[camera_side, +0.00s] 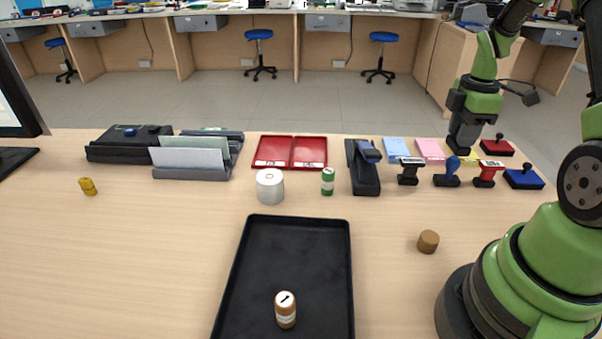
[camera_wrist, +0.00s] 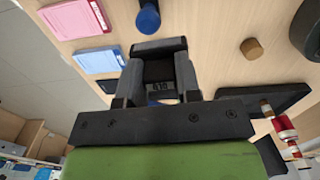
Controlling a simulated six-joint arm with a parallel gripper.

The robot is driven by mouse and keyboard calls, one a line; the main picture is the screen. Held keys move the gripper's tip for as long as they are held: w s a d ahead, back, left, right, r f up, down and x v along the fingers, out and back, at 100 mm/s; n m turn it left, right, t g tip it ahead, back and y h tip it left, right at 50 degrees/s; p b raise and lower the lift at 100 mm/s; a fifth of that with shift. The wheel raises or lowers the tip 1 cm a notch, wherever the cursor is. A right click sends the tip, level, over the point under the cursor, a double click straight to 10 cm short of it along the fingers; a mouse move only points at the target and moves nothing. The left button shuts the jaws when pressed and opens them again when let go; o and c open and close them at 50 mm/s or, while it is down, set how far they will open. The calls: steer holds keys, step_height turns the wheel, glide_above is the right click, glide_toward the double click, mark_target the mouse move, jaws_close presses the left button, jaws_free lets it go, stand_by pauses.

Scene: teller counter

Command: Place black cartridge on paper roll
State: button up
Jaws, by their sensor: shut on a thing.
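My gripper (camera_side: 461,140) is at the back right of the counter in the side view, pointing down. It is shut on the black cartridge, which shows as a dark block with pale marks between the fingers in the wrist view (camera_wrist: 160,85). In the side view the fingers largely hide the cartridge, and I cannot tell whether it touches the counter. The white paper roll (camera_side: 270,187) stands upright left of centre, behind the black tray, with nothing on top. My gripper is well to its right and farther back.
A green-labelled cylinder (camera_side: 328,181) stands just right of the roll. A red tray (camera_side: 290,153) is behind the roll; a black tray (camera_side: 252,255) is in front.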

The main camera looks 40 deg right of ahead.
steer(key=w+a+n, duration=0.1)
steer(key=w+a, duration=0.2)
steer(key=w, duration=0.3)
steer(key=w+a+r+n, duration=0.1)
steer(key=w+a+n, duration=0.1)
steer(key=w, duration=0.3)
steer(key=w+a+r+n, duration=0.1)
steer(key=w+a, duration=0.3)
steer(key=w, duration=0.2)
steer(key=shift+w+a+r+n, duration=0.15)
steer(key=shift+w+a+n, duration=0.05)
steer(key=shift+w+n, duration=0.2)
steer(key=w+a+r+n, duration=0.2)
steer(key=w+a, duration=0.3)
steer(key=a, duration=0.6)
steer(key=n, duration=0.2)
glide_toward(270, 176)
step_height(270, 176, down, 5)
steer(key=shift+f, duration=0.2)
steer(key=o, duration=0.9)
steer(key=shift+f, duration=0.1)
